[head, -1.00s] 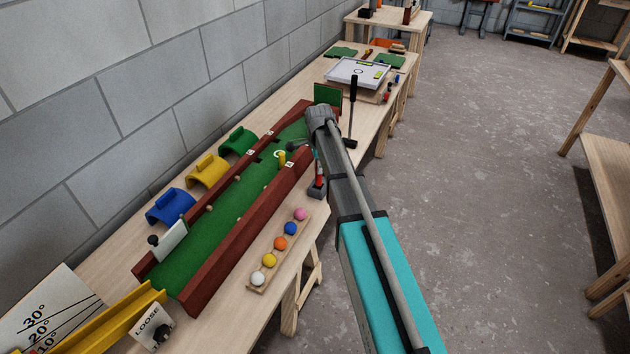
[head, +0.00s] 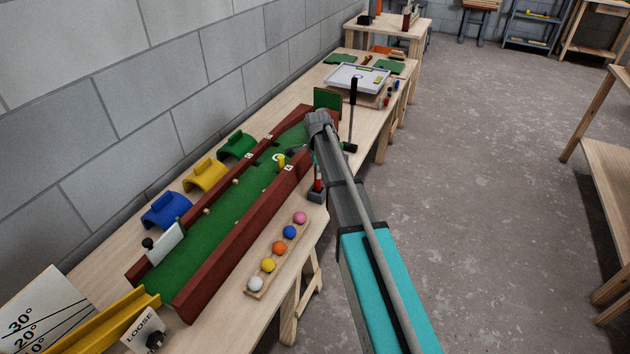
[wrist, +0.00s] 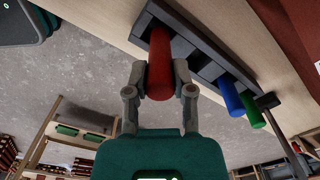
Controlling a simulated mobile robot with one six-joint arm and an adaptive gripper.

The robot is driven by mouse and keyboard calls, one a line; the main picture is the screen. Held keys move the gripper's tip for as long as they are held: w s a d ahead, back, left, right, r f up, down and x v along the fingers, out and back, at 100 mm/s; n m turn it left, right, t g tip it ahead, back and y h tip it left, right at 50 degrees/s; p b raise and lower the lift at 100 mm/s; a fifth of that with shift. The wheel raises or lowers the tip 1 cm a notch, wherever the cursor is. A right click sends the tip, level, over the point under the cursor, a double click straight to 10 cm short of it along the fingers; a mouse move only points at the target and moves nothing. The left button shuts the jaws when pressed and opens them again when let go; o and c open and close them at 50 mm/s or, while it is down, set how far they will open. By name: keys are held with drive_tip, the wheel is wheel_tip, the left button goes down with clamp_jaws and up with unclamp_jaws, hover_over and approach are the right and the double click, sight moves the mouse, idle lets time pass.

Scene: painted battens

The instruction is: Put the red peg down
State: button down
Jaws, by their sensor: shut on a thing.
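The red peg (wrist: 159,65) is between the two fingers of my gripper (wrist: 160,84), which is shut on it, in the wrist view. The peg's far end overlaps a dark slotted rack (wrist: 203,64); I cannot tell whether it sits in a slot or is just in front of it. A blue peg (wrist: 231,97) and a green peg (wrist: 250,110) stand side by side at the rack's other end. In the head view my arm hides the gripper's fingers. A small red piece shows beside my arm there, above a dark block (head: 316,195); I cannot tell if it is the same peg.
A green-floored wooden lane (head: 220,235) fills the near bench. A strip with several coloured balls (head: 279,247) lies at its front edge. A black-handled upright tool (head: 353,105) stands just beyond my arm. A white tray (head: 357,78) lies farther back.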

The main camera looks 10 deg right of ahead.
sight(317, 190)
drive_tip(key=shift+f+b, duration=1.1)
drive_tip(key=shift+f, duration=0.3)
drive_tip(key=shift+f, duration=0.15)
drive_tip(key=shift+c, duration=2.4)
unclamp_jaws()
wheel_tip(317, 190, up, 12)
drive_tip(key=p, duration=1.2)
drive_tip(key=shift+s, duration=0.1)
